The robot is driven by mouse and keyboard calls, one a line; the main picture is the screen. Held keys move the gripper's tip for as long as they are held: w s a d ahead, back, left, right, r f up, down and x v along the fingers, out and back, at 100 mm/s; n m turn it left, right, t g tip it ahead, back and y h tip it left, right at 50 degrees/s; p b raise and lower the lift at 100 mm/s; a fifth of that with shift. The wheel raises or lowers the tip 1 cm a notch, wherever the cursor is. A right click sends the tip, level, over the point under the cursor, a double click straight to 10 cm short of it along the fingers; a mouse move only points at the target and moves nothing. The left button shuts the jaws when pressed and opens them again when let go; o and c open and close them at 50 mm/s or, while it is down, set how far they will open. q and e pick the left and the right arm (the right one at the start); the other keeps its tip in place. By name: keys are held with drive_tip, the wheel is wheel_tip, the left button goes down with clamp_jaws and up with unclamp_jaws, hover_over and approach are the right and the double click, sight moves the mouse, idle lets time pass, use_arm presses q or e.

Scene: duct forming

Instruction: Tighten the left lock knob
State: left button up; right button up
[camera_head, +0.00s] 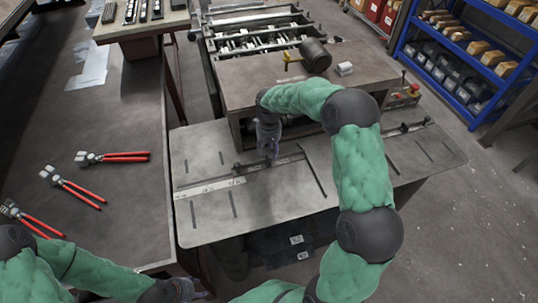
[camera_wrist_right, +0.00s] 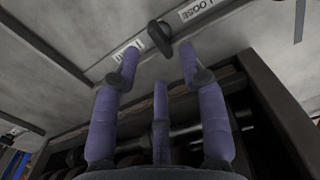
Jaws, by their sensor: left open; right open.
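The left lock knob (camera_wrist_right: 160,38) is a small dark lever-shaped knob on the grey table. In the right wrist view it lies between the fingertips of my right gripper (camera_wrist_right: 159,62), beside a white label reading "LOOSE" (camera_wrist_right: 199,9) and a second label (camera_wrist_right: 127,51). The fingers are spread, with no clear contact on the knob. In the head view my right gripper (camera_head: 270,151) points down at the table's fence bar; its fingers largely hide the knob there. My left gripper (camera_head: 187,290) is at the bottom edge, far from the knob, partly cut off.
The grey table (camera_head: 205,228) has slots and a scale strip (camera_head: 210,188). Red-handled pliers (camera_head: 113,157) lie on the dark bench (camera_head: 120,215) at left. A blue shelf (camera_head: 440,40) stands at right.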

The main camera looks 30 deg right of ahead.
sight(269, 158)
wheel_tip(269, 158, up, 8)
idle(0.4)
idle(0.4)
